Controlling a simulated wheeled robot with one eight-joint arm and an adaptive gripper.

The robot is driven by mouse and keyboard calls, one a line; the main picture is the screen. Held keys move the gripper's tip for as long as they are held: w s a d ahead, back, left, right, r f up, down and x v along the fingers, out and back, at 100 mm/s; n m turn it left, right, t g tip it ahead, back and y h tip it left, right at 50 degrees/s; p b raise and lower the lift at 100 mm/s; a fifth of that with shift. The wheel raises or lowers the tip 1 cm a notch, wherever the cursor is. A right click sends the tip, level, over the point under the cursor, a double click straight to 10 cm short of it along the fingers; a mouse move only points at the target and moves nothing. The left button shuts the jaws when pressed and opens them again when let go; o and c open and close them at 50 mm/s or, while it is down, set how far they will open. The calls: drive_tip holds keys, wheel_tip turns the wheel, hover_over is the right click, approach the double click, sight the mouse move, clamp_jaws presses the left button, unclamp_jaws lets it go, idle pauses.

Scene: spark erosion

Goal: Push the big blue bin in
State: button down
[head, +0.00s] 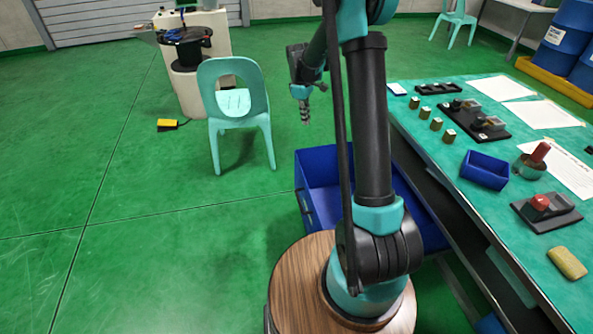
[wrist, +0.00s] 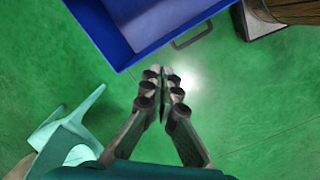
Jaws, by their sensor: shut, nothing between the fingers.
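The big blue bin (head: 319,168) stands on the green floor beside the workbench, partly hidden behind my arm. It looks empty where its inside shows. Its side toward the chair carries a dark handle (head: 307,212). In the wrist view the bin (wrist: 130,58) is at the top, with a grey handle (wrist: 193,36) on its near wall. My gripper (head: 304,119) hangs pointing down in the head view, left of and above the bin. In the wrist view its fingers (wrist: 166,75) are together with nothing between them. They appear apart from the bin.
A mint chair (head: 238,120) stands left of the bin; it also shows in the wrist view (wrist: 62,135). The workbench (head: 425,150) with a small blue bin (head: 485,172) is to the right.

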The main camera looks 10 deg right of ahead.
drive_tip(key=w+a+f+n+h, duration=0.15)
drive_tip(key=a+f+n, duration=0.3)
drive_tip(key=f, duration=0.65)
drive_tip(key=w+a+f+n, duration=0.3)
drive_tip(key=a+f+n, duration=0.15)
drive_tip(key=f, duration=0.55)
drive_tip(key=d+f, duration=0.5)
drive_tip(key=f, duration=0.5)
drive_tip(key=shift+w+d+t, duration=0.3)
drive_tip(key=shift+d, duration=0.1)
drive_tip(key=shift+d, duration=0.15)
drive_tip(key=w+d, duration=0.2)
drive_tip(key=d, duration=1.7)
drive_tip(key=w+d, duration=0.2)
drive_tip(key=d, duration=1.8)
drive_tip(key=shift+w+d, duration=0.2)
drive_tip(key=shift+w, duration=0.15)
drive_tip(key=shift+d+r, duration=0.1)
